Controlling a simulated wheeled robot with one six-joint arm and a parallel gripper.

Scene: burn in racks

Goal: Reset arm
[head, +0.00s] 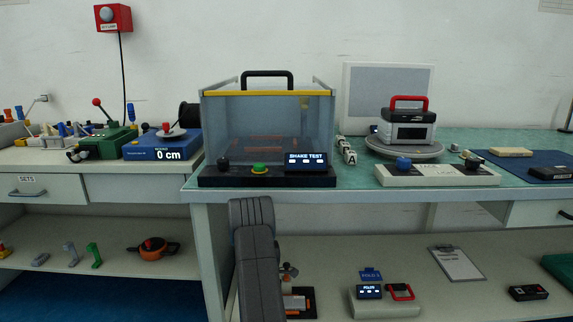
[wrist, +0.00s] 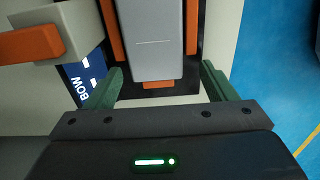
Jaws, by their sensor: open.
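My gripper (wrist: 160,84) is open in the wrist view, with its two green fingers spread apart and nothing seen held between them. Just beyond the fingers is a grey block (wrist: 157,40) on a black and orange device (wrist: 191,70). In the head view my arm hangs in front of the bench's left part and reaches down toward the lower shelf. A black and orange device (head: 300,302) shows there beside the arm, partly hidden. My fingers are hard to make out in the head view.
A dark display (wrist: 88,82) and an orange bar (wrist: 30,42) lie close left of the fingers. The bench top (head: 345,175) carries a shake test box (head: 262,125) and a grey case (head: 408,128). The lower shelf holds a clipboard (head: 457,263). Blue floor (wrist: 275,70) is open at right.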

